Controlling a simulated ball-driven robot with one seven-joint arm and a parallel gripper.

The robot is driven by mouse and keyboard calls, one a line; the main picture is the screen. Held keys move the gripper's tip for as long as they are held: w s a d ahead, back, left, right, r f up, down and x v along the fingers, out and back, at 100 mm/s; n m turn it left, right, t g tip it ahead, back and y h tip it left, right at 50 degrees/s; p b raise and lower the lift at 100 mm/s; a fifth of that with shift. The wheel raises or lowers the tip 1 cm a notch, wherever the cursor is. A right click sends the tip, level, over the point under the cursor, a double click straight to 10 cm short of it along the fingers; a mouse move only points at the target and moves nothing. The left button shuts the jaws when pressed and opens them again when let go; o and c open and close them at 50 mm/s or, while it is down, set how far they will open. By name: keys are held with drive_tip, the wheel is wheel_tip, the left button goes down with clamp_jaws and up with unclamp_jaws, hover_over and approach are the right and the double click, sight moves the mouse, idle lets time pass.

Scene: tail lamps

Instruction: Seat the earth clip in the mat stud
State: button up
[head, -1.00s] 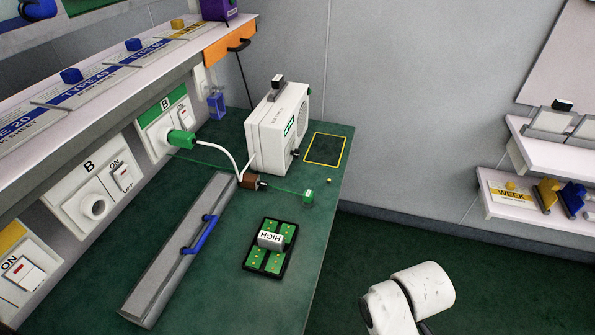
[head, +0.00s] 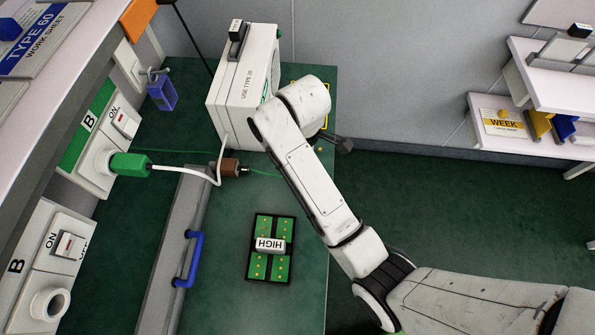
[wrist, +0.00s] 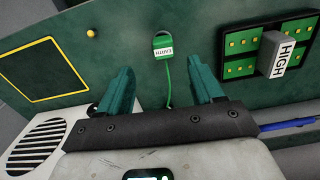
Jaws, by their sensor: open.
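The earth clip (wrist: 163,43) is a small green block with a white EARTH label and a thin green cord. In the wrist view it lies on the green mat (wrist: 125,57), ahead of my gripper (wrist: 161,72). My gripper's two teal fingers are open and apart, with nothing between them; the clip shows beyond the gap. The mat stud (wrist: 91,33) is a small yellow knob to the left of the clip, apart from it, near the mat's edge.
The white USE TYPE unit (head: 243,90) stands at the back of the bench, close to my arm. A black tray (head: 270,276) with green boards and a grey HIGH block (head: 270,245) lies nearer. A grey bar with a blue handle (head: 189,260) lies left. A brown plug (head: 229,168) has cords.

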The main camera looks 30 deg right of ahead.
wheel_tip(320, 180, down, 4)
drive_tip(key=shift+r, duration=0.2)
drive_tip(key=shift+s+a+f+p, duration=0.1)
drive_tip(key=shift+f+p, duration=0.1)
drive_tip(key=shift+f, duration=1.2)
drive_tip(key=shift+s+a+f+p, duration=0.1)
drive_tip(key=shift+f+p, duration=0.05)
drive_tip(key=shift+f, duration=1.2)
drive_tip(key=c, duration=1.1)
drive_tip(key=shift+r, duration=0.1)
drive_tip(key=shift+w+r, duration=0.1)
drive_tip(key=shift+r, duration=0.5)
drive_tip(key=s+r+p, duration=0.1)
drive_tip(key=s+r, duration=0.3)
drive_tip(key=s+a+r+p, duration=0.1)
drive_tip(key=s+r+p, duration=0.1)
drive_tip(key=s, duration=0.3)
drive_tip(key=s+r+p, duration=0.1)
drive_tip(key=s+r, duration=0.4)
drive_tip(key=shift+a+r, duration=0.25)
drive_tip(key=shift+r, duration=0.1)
